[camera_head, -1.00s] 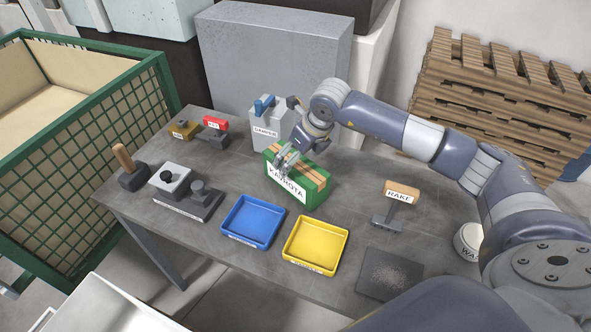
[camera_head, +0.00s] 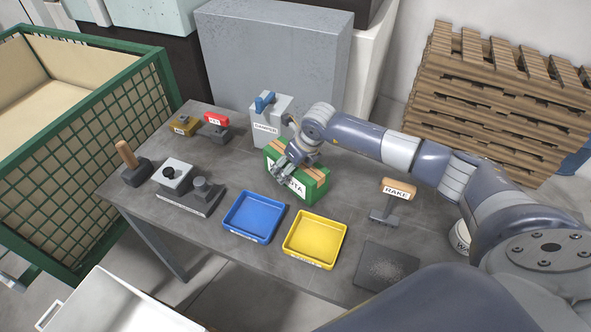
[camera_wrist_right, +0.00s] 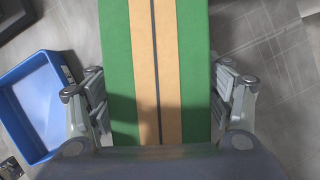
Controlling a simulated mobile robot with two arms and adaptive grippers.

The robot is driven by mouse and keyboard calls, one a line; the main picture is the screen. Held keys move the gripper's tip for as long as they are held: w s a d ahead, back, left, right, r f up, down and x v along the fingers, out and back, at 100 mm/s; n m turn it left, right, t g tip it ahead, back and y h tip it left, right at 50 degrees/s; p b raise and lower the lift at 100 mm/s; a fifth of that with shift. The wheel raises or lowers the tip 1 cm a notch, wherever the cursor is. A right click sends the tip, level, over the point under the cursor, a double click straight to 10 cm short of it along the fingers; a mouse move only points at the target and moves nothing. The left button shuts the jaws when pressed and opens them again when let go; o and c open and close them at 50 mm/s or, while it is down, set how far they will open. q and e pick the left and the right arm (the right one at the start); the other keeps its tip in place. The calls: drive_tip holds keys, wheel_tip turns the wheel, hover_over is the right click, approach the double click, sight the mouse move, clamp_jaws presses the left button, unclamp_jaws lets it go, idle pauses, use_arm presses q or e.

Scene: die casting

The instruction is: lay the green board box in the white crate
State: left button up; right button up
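The green board box (camera_head: 312,190), with tan stripes on top and a white label on its side, stands on the grey table. My right gripper (camera_head: 287,172) is at the box from above and covers part of its top and label. In the right wrist view my right gripper (camera_wrist_right: 160,75) is open, with one finger on each side of the green box (camera_wrist_right: 118,60). The fingers are very close to its sides; firm contact cannot be told. The white crate (camera_head: 108,300) is at the lower left, partly out of frame. My left gripper is not in view.
A blue tray (camera_head: 253,217) and a yellow tray (camera_head: 315,240) lie in front of the box. The grey damper block (camera_head: 268,125) stands close behind it. The rake (camera_head: 396,192) stands to the right. Several tools sit on the table's left, beside a green mesh cage (camera_head: 120,130).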

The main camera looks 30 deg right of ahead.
drive_tip(key=c, duration=0.9)
drive_tip(key=shift+w+r, duration=0.1)
drive_tip(key=c, duration=0.3)
